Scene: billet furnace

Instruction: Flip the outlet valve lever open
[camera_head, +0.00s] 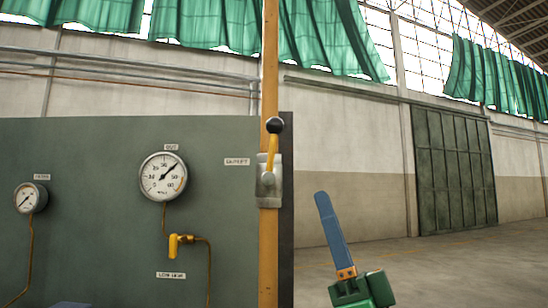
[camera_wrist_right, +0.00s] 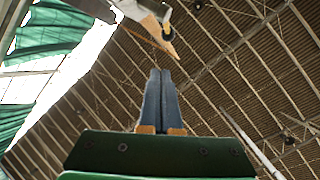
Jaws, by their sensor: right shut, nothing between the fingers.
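A yellow lever (camera_head: 272,150) with a black ball knob (camera_head: 274,125) stands nearly upright on a metal plate (camera_head: 264,192) fixed to an orange post. A small label (camera_head: 237,161) to its left is too blurred to read. My right gripper (camera_head: 321,195) points up, right of and lower than the lever in the head view, apart from it. In the right wrist view its blue fingers (camera_wrist_right: 161,72) are shut together and empty. The black knob (camera_wrist_right: 167,36) shows above the fingertips there. A blue sliver (camera_head: 70,304) at the head view's bottom edge looks like my left gripper's tip; its jaws are hidden.
A grey-green panel (camera_head: 100,160) left of the post carries a large gauge (camera_head: 163,176), a smaller gauge (camera_head: 30,198) and a yellow valve (camera_head: 175,245) with copper piping. The floor right of the post is open, towards a dark green door (camera_head: 455,168).

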